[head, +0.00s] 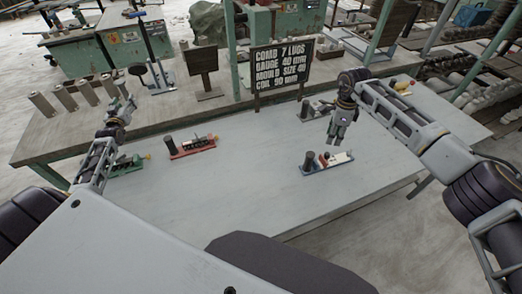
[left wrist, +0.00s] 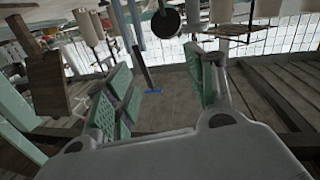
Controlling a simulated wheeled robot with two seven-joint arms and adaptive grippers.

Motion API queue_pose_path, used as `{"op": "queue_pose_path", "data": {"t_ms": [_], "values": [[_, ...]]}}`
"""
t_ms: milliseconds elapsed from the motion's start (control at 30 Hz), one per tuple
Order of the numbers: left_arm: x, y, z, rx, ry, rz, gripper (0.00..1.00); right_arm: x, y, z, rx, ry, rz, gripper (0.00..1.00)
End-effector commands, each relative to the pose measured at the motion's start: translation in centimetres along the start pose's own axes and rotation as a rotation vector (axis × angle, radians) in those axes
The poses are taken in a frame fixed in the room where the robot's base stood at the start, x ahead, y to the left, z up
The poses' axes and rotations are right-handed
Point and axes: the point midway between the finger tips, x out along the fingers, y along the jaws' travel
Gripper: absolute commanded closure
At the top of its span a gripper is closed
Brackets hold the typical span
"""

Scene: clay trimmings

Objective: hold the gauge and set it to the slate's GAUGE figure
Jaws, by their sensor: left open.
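The black slate (head: 282,68) stands at the back of the table with white lettering; its second line seems to read GAUGE 40 mm. Several small devices on coloured bases, each with a dark upright cylinder, lie on the table: red (head: 193,148), green (head: 127,168), blue with a white top (head: 328,162). I cannot tell which is the gauge. My left gripper (head: 124,102) is open and empty above the left side, near grey cylinders; its green-padded fingers show in the left wrist view (left wrist: 163,85). My right gripper (head: 337,132) hangs above the blue-based device, apparently apart from it.
Another device (head: 314,110) stands behind my right gripper, and a yellow piece (head: 402,86) lies farther right. Grey cylinders (head: 64,97), a blank brown board (head: 202,64) and a metal stand (head: 160,78) occupy the back bench. The table's middle front (head: 240,195) is clear.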

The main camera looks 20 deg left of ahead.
Motion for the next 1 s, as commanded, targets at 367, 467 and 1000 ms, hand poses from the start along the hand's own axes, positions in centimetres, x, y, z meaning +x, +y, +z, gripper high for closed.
{"op": "queue_pose_path", "data": {"t_ms": [367, 467, 1000], "values": [[0.1, 12.6, -0.5, 0.201, 0.018, 0.143, 0.45, 0.0, 0.0, 0.0, 0.000, 0.000, 0.000, 0.64], [-0.1, 15.7, -0.9, 0.256, 0.031, 0.174, 0.45, 0.0, 0.0, 0.0, 0.000, 0.000, 0.000, 0.64], [-2.7, 31.6, -6.2, 0.533, 0.172, 0.284, 0.45, 0.0, 0.0, 0.0, 0.000, 0.000, 0.000, 0.64]]}}
